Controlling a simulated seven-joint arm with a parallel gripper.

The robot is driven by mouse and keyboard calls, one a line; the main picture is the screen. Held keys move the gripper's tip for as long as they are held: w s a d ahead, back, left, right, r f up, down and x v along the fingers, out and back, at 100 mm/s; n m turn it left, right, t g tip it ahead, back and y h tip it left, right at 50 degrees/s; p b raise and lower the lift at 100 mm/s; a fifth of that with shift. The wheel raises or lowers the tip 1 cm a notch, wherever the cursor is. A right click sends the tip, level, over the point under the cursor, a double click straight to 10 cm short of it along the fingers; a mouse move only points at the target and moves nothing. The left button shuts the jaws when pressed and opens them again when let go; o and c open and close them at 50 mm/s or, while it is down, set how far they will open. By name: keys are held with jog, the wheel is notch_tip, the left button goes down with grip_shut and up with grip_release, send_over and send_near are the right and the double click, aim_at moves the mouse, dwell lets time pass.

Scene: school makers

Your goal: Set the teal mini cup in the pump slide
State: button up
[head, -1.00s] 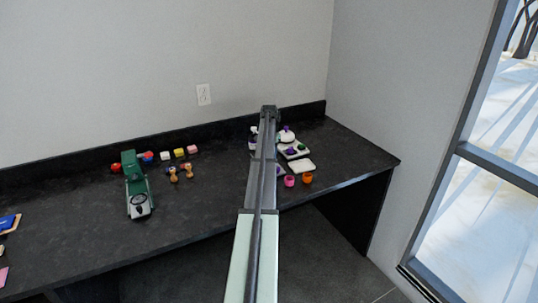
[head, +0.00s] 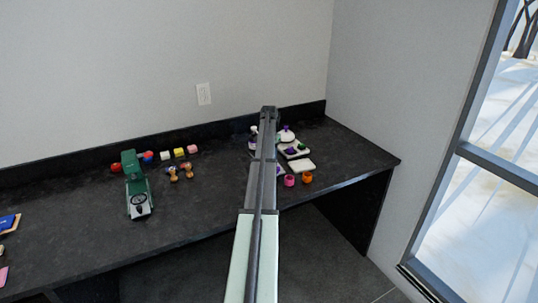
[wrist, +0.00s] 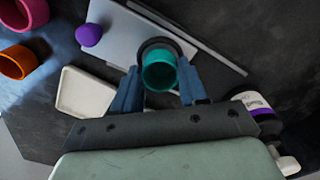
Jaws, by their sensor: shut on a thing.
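The teal mini cup (wrist: 159,74) is in the wrist view, with its open mouth towards the camera. My gripper (wrist: 160,82) is shut on it, one blue finger on each side. A dark ring (wrist: 153,42) shows around the far side of the cup. It lies over a pale grey plate (wrist: 120,42) with a purple ball at its left end, which looks like the pump slide. I cannot tell whether the cup is inside the ring or just above it. In the head view my arm hides the cup and gripper.
An orange cup (wrist: 16,63) and a pink cup (wrist: 24,12) stand left of the plate. A white tray (wrist: 85,92) lies close to my left finger. A purple-and-white bottle (wrist: 253,103) is near on the right. A green press (head: 136,185) stands farther left on the counter.

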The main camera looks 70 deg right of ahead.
jog(key=shift+f, duration=0.4)
jog(key=o, duration=0.8)
jog(key=shift+c, duration=0.2)
jog(key=shift+r, duration=0.1)
notch_tip(320, 180, up, 11)
dwell(0.8)
dwell(0.5)
